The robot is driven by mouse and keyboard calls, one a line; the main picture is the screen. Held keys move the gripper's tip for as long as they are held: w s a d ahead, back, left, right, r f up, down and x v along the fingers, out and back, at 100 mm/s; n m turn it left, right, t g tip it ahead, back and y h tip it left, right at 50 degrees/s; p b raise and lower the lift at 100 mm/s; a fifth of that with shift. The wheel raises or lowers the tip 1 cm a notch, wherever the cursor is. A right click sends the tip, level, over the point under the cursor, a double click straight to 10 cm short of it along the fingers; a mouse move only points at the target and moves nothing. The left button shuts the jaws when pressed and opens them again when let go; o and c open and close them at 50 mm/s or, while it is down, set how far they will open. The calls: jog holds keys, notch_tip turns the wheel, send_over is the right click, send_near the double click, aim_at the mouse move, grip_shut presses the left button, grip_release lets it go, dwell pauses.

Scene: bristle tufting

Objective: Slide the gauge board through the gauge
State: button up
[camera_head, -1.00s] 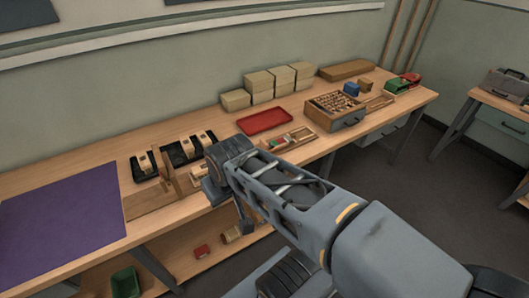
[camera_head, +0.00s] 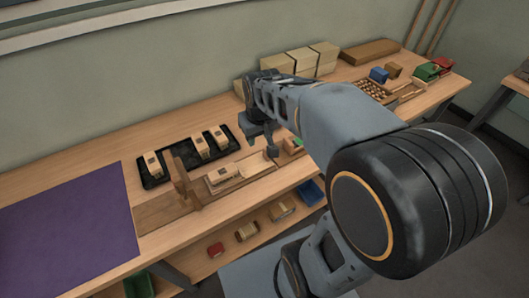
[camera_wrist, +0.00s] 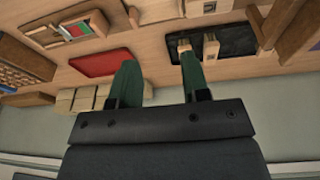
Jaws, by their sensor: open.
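The gauge (camera_head: 180,182) is a small wooden upright on a long wooden base (camera_head: 165,212) along the bench's front edge. The gauge board (camera_head: 226,180), a pale wooden block with a dark mark on top, lies just right of the upright on the same strip. I cannot tell whether they touch. My gripper (camera_head: 270,149) is right of the board and above the bench, partly hidden by my arm. In the wrist view, its two green fingers (camera_wrist: 158,60) are spread apart with nothing between them.
A black tray (camera_head: 155,180) with several pale blocks lies behind the gauge. A purple mat (camera_head: 70,225) covers the bench at left. The red tray (camera_wrist: 103,64) shows in the wrist view. Stacked pale blocks (camera_head: 312,62) stand along the wall. A lower shelf holds small items.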

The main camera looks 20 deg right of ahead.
jog(key=w+d+f+g, duration=0.3)
jog(key=w+d+f, duration=0.5)
jog(key=w+f, duration=0.4)
jog(key=shift+n, duration=0.3)
notch_tip(320, 180, down, 14)
jog(key=shift+d+r+p, duration=0.1)
jog(key=shift+p, duration=0.6)
grip_shut()
